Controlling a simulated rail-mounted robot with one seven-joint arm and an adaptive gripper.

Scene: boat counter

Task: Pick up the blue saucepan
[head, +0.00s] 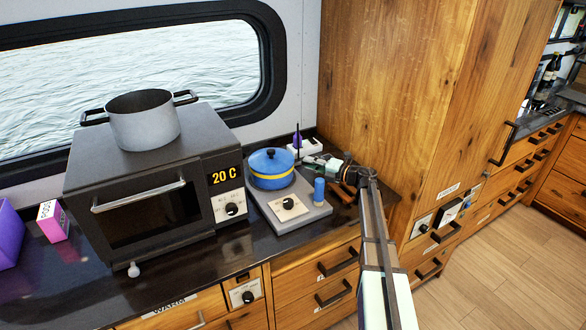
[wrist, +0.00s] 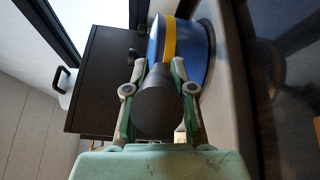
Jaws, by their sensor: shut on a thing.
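The blue saucepan (head: 270,180) has a yellow band and a blue lid with a dark knob. It stands upright on a grey hob (head: 308,214) to the right of the oven, and I see no clear gap beneath it. My gripper (head: 314,162) reaches it from the right. In the wrist view the saucepan's side (wrist: 193,50) is just beyond the fingers. There my gripper (wrist: 157,82) is shut on the saucepan's dark round handle (wrist: 156,108), one finger on each side. Most of the handle is hidden in the head view.
A dark oven (head: 150,195) stands left, with a grey pot (head: 146,122) on top. A small blue cylinder (head: 319,190) stands at the hob's right edge. A pink-and-white box (head: 53,221) and a purple container (head: 8,236) are far left. A wooden cabinet (head: 400,80) rises behind my arm.

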